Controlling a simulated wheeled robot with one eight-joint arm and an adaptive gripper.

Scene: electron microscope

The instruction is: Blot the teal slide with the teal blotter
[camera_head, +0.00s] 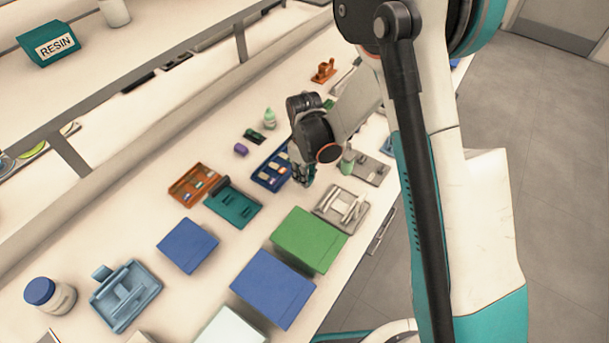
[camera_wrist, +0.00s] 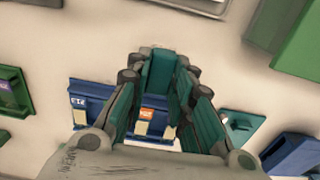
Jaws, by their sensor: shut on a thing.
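My gripper (camera_head: 303,178) is over the bench, at the right end of a blue tray (camera_head: 259,181) of slides. In the wrist view my gripper (camera_wrist: 158,82) is shut on a teal block, the teal blotter (camera_wrist: 158,70), held between its fingertips. The blue tray (camera_wrist: 86,88) lies below and behind the fingers, with pale slides and an orange label in it. I cannot pick out the teal slide for sure; the fingers hide part of the tray. A teal tray (camera_head: 240,213) stands nearer, to the left of my gripper.
An orange tray (camera_head: 181,190), a grey rack (camera_head: 329,207), a green box (camera_head: 308,239) and two blue boxes (camera_head: 188,245) (camera_head: 272,289) crowd the bench. A pale green bottle (camera_head: 347,162) stands just right of my gripper. A shelf post (camera_head: 241,43) rises at the back.

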